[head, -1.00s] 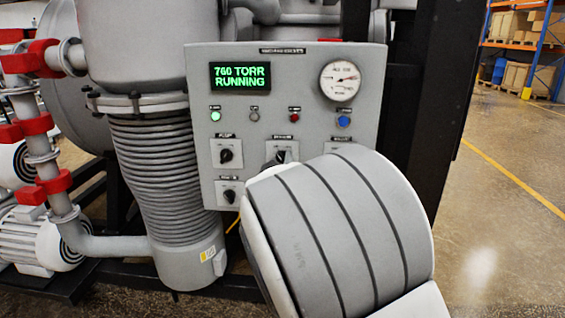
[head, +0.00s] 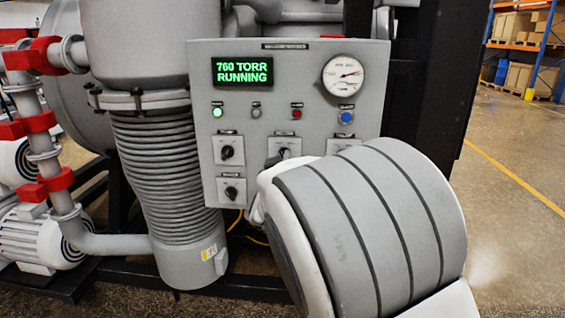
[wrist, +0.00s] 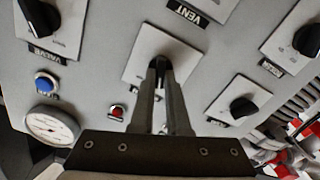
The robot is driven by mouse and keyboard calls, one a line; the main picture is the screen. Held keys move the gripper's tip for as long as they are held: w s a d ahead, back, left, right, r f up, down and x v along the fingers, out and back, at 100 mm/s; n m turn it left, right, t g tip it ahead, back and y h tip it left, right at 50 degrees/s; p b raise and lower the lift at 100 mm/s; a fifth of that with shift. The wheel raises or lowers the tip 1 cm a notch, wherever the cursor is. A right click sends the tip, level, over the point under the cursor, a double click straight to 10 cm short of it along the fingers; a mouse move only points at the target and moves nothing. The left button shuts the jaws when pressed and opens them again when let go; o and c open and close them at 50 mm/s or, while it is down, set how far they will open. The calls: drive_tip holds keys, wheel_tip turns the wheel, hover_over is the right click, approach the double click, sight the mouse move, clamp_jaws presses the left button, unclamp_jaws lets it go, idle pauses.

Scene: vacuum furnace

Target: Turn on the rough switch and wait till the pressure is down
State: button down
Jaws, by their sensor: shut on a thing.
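The grey control panel (head: 205,100) faces me in the head view, with several dark rotary switches on pale plates. My gripper (wrist: 160,75) is shut on the dark knob of the upper-middle switch (wrist: 153,45) in the wrist view. Its label is hidden by my fingers, so I cannot read it. That switch shows partly in the head view (head: 285,152); my wrist hides my fingers there. The green display (head: 243,72) reads 760 TORR RUNNING. The round pressure gauge (head: 342,75) is at the panel's upper right.
A neighbouring switch (wrist: 242,107) is right of my fingers in the wrist view, and the VALVE switch (wrist: 38,22) is upper left. A red lamp (wrist: 117,112) and a blue button (wrist: 45,83) are close by. A ribbed column (head: 155,165) stands left of the panel.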

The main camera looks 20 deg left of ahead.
drive_tip(key=shift+d+m+b, duration=0.1)
drive_tip(key=shift+m+b, duration=3.3)
drive_tip(key=shift+m, duration=1.7)
drive_tip(key=c, duration=0.9)
unclamp_jaws()
drive_tip(key=p+v, duration=0.1)
drive_tip(key=v, duration=1.6)
drive_tip(key=shift+s, duration=0.2)
